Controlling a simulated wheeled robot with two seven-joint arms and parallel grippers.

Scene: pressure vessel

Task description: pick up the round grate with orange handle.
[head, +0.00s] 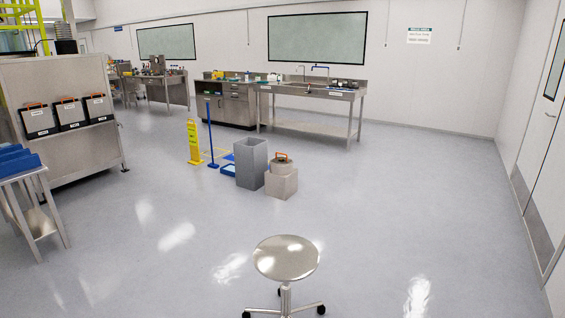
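A small round grey object with an orange handle (281,160) sits on a low, light grey block (281,184) on the floor, a good way ahead of me. It looks like the round grate, though it is too small here to make out its surface. The handle stands up on top. Neither of my grippers shows in the head view, and nothing is seen touching the grate.
A grey bin (251,164) stands just left of the block. A blue pole (210,135) and yellow floor sign (194,142) are farther left. A round steel stool (286,259) stands close in front of me. The floor to the right is clear.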

